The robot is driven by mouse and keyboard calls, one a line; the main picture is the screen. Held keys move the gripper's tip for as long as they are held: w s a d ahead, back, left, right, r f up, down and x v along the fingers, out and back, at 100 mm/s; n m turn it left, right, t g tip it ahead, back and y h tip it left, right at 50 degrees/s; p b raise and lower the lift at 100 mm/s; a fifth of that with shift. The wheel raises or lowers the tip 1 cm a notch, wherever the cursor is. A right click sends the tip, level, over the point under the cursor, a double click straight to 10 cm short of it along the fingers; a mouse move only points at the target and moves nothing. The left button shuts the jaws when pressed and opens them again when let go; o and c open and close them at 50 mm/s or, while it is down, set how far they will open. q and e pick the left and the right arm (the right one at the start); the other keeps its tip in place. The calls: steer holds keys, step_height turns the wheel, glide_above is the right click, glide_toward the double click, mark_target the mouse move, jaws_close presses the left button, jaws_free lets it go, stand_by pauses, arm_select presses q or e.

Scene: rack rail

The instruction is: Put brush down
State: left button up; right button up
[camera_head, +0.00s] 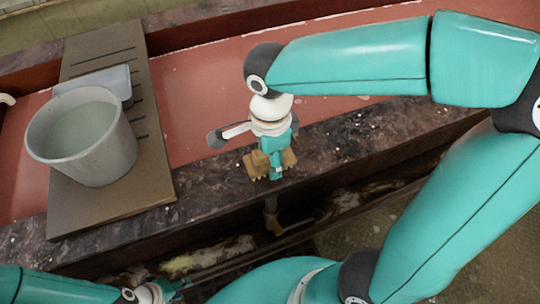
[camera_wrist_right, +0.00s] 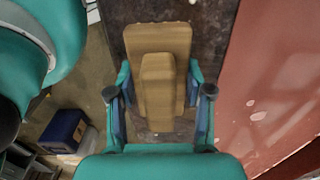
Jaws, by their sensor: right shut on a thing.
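The brush is a tan, wooden-looking block with a narrower raised grip, seen just above or on the dark stone ledge (camera_head: 210,200) in the head view. Its ends show on both sides of my right gripper (camera_head: 272,166). In the right wrist view the brush (camera_wrist_right: 158,90) lies between the two teal fingers, and my right gripper is shut on it. I cannot tell whether its underside touches the ledge. My left gripper (camera_head: 172,286) is low at the left of the head view, small and partly cut off; its jaws are unclear.
A grey bucket (camera_head: 104,150) and a grey tray (camera_head: 122,80) stand on a grooved brown board (camera_head: 110,205) at left. A red surface (camera_head: 195,100) lies behind the ledge. A dark bracket-like piece (camera_head: 271,215) shows below the ledge's front edge. The ledge right of the brush is clear.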

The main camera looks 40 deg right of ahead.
steer(key=o, duration=0.6)
steer(key=shift+f, duration=0.1)
steer(key=shift+c, duration=0.2)
steer(key=o, duration=0.5)
steer(key=shift+c, duration=0.2)
steer(key=shift+r, duration=0.35)
step_height(320, 180, up, 12)
steer(key=shift+f+p, duration=0.2)
steer(key=shift+p, duration=0.5)
